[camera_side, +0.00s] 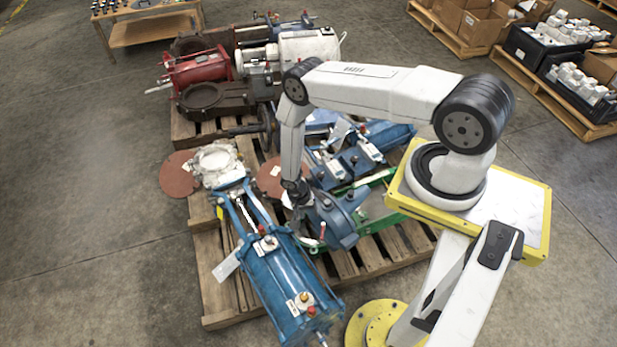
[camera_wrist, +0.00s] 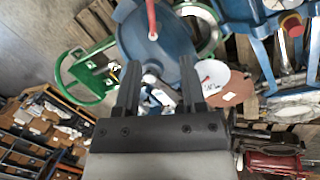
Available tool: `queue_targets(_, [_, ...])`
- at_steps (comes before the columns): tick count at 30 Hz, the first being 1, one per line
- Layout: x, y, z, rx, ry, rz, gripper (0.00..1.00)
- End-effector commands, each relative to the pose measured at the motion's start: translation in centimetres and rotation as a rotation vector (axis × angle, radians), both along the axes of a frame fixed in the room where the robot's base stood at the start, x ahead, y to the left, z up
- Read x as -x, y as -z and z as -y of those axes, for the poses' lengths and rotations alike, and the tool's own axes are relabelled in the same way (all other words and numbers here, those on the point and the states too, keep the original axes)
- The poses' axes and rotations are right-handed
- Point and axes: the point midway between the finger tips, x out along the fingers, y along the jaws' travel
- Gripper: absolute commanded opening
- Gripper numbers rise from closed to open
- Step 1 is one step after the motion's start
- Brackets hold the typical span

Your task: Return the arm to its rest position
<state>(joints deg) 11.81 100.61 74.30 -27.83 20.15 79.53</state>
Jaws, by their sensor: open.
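My white arm is bent over the pallet, with the upper link level and the forearm hanging down. My gripper is open and empty in the wrist view (camera_wrist: 158,80), its two dark fingers apart. In the side view my gripper's end is low over the middle of the pallet, close to a blue actuator (camera_side: 333,217), and its fingers are hard to make out there. In the wrist view a round blue housing (camera_wrist: 160,45) with a red lever lies beyond the fingertips. I cannot tell whether the fingers touch it.
A wooden pallet (camera_side: 216,290) carries a long blue cylinder (camera_side: 285,285), more blue actuators (camera_side: 350,160) and a white flange (camera_side: 213,163). Behind are a red cylinder (camera_side: 197,70) and a white motor (camera_side: 309,45). Crates (camera_side: 545,50) stand at right. The left floor is clear.

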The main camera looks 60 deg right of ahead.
Motion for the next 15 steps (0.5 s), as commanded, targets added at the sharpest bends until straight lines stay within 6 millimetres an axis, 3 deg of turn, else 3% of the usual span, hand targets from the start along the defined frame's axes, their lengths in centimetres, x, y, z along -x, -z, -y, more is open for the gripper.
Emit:
queue_targets(6, [-3.4, -5.0, -0.2, -0.022, -0.090, 0.034, 0.53])
queue_targets(15, [-6.7, -12.6, -1.0, -0.054, -0.231, 0.078, 0.53])
